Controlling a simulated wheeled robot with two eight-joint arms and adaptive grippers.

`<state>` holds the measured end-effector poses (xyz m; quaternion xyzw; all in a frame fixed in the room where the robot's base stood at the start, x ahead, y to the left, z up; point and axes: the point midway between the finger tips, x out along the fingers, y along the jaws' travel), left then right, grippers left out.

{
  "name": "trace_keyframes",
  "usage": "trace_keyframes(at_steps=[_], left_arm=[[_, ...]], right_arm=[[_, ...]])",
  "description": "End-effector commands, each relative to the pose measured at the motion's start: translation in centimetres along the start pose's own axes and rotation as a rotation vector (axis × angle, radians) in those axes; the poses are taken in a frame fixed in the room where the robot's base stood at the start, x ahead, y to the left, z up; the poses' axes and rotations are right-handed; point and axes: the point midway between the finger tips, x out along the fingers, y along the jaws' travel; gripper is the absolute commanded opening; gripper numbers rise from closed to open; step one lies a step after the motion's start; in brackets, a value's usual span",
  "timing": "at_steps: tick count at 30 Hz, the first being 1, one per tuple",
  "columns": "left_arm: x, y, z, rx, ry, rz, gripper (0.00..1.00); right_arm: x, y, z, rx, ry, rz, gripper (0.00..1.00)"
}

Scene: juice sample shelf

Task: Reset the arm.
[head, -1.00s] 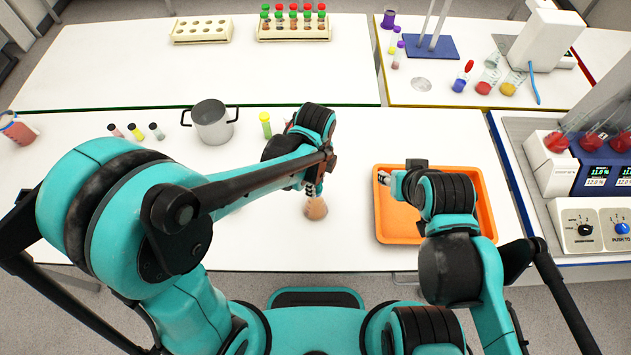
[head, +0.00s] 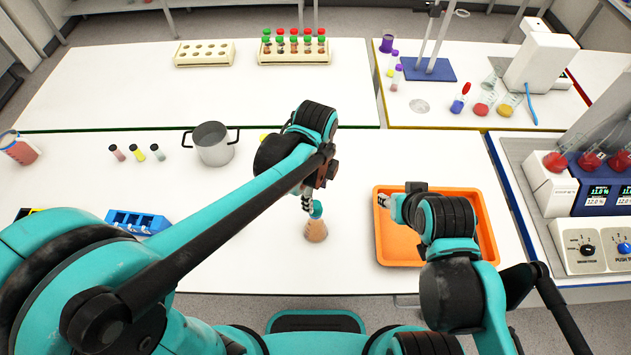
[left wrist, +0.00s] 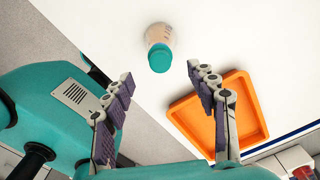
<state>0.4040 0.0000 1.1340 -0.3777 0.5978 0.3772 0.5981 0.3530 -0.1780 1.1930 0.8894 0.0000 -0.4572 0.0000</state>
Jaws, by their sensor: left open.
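A small flask of orange liquid with a teal cap (head: 316,231) stands upright on the white table, left of the orange tray. In the left wrist view the capped flask (left wrist: 158,48) shows beyond and between the fingertips. My left gripper (head: 308,201) is open and empty close to the flask; its spread fingers (left wrist: 160,76) show on both sides in the wrist view, apart from the flask. My right gripper (head: 384,201) is over the left part of the tray; its fingers are small and partly hidden by the arm, so its opening is unclear.
The orange tray (head: 384,250) looks empty. A metal pot (head: 213,146), small vials (head: 138,153) and a blue rack (head: 138,222) lie to the left. Tube racks (head: 294,57) stand at the back. A device with dials (head: 592,240) is at the right.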

Motion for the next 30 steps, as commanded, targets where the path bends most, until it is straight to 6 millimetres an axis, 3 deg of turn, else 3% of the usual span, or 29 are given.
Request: trace_keyframes(at_steps=[3,9,17,20,23,30], left_arm=[[-2.5,0.0,0.0,0.0,0.0,0.0,0.58],[-5.0,0.0,0.0,0.0,0.0,0.0,0.58],[-5.2,0.3,0.4,-0.038,0.0,-0.011,0.58],[-3.9,1.3,1.9,-0.198,0.003,-0.06,0.58],[-1.6,3.2,4.5,-0.498,0.02,-0.153,0.58],[5.0,8.8,10.6,-1.364,0.171,-0.432,0.58]], right_arm=[[0.0,0.0,0.0,0.0,0.0,0.0,0.4],[0.0,0.0,0.0,0.0,0.0,0.0,0.4],[0.4,0.0,0.3,0.0,0.0,0.0,0.4],[1.8,0.0,1.3,0.0,0.0,0.0,0.4],[4.0,0.0,2.9,0.0,0.0,0.0,0.4],[9.6,0.0,6.8,0.0,0.0,0.0,0.4]])
